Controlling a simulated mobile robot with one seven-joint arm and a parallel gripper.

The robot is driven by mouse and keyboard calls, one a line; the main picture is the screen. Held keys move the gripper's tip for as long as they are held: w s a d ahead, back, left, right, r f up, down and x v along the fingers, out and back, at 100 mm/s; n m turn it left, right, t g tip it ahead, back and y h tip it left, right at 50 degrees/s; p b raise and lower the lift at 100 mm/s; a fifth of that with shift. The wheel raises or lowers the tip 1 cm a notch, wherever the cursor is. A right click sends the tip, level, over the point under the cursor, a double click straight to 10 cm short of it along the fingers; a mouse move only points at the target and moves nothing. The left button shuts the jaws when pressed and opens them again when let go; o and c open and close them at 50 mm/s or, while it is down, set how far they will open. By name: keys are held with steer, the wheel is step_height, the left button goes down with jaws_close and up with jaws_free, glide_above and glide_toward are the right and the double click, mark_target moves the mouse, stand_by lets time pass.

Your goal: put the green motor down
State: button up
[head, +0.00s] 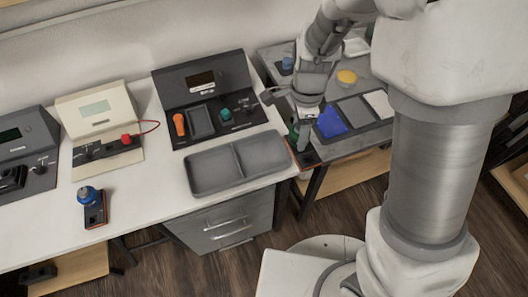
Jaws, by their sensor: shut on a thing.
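My gripper (301,134) points down at the near left edge of the grey side table, just right of the white desk. It is shut on the green motor (293,129), of which only a small green part shows beside the fingers. The rest of the motor is hidden by the gripper. I cannot tell whether the motor touches the table surface. A separate teal-green part (226,114) sits on the black test board (200,77) on the white desk.
A grey two-compartment tray (237,182), empty, lies at the desk's right front. The grey side table (345,148) holds a blue piece (331,122), a yellow round part (346,77) and flat square areas. A blue-topped part (91,205) stands at the desk's left front.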

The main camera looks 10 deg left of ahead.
steer(key=w+a+f, duration=0.1)
steer(key=a+f, duration=0.1)
steer(key=a, duration=0.1)
steer(key=w+a+f, duration=0.1)
steer(key=a+f, duration=0.1)
steer(key=a, duration=0.2)
steer(key=w+a+f+b, duration=0.1)
steer(key=a+f, duration=0.2)
steer(key=a, duration=0.1)
steer(key=shift+w+a, duration=0.1)
steer(key=shift+w, duration=0.05)
steer(key=shift+f+b, duration=0.45)
steer(key=shift+f, duration=1.5)
steer(key=shift+f, duration=0.15)
steer(key=o, duration=1.4)
